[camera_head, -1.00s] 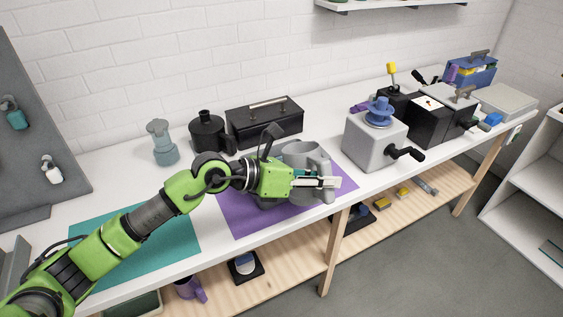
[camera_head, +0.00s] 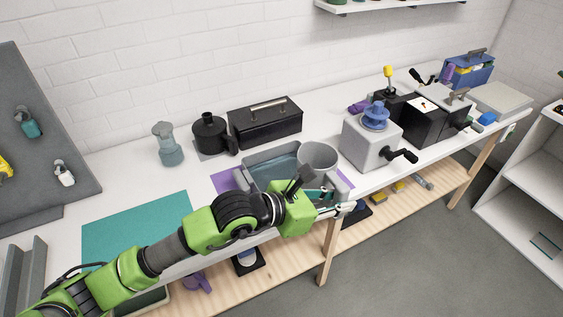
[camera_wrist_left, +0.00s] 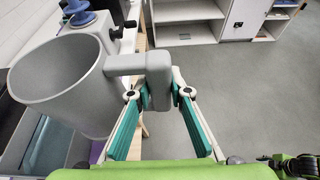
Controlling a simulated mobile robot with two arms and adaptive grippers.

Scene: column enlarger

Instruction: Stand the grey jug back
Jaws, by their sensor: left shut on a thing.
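The grey jug (camera_head: 318,153) is at the right end of a grey tray (camera_head: 243,180) on the bench, with its open mouth facing up toward the head camera. My left gripper (camera_head: 335,206) is shut on the jug's handle, on the near side. In the left wrist view, the jug (camera_wrist_left: 97,100) is at the left and its handle (camera_wrist_left: 157,78) lies between the two teal-padded fingers. The jug's base is hidden, so I cannot tell whether it touches anything.
The tray has a blue-teal inside and lies on a purple mat (camera_head: 224,183). Behind it are a black toolbox (camera_head: 265,128) and black pot (camera_head: 211,135). A grey box with a crank (camera_head: 370,145) stands right. A teal mat (camera_head: 140,225) lies clear at left.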

